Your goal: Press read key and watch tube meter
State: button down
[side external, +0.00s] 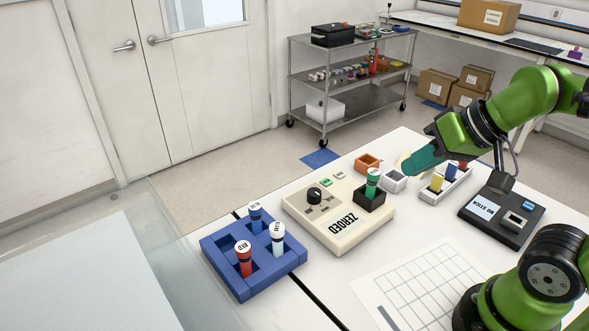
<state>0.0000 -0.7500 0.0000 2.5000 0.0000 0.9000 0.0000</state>
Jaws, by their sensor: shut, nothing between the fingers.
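The beige tube meter (310,212) sits on the white table with "ZEROED" on its front label, upside down in this view. It has a black knob (315,195) and small green keys (326,182); I cannot read which is the read key. My gripper (411,167), with teal fingers, is shut and empty. It appears above the table behind and right of the meter, apart from the keys.
A blue rack (272,274) holds red, blue and white labelled tubes at front left. A grid sheet (420,290) lies in front.

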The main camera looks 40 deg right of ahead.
dwell(0.9)
jog(key=n+t, duration=0.2)
jog(key=n, duration=1.3)
send_over(329, 183)
notch_tip(329, 183, down, 10)
jog(key=shift+r, duration=0.25)
jog(key=shift+s+a+f, duration=0.1)
jog(key=shift+f, duration=1.3)
jog(key=shift+a+f, duration=0.1)
jog(key=shift+f, duration=1.3)
jog(key=shift+d+f, duration=0.15)
jog(key=shift+f, duration=1.45)
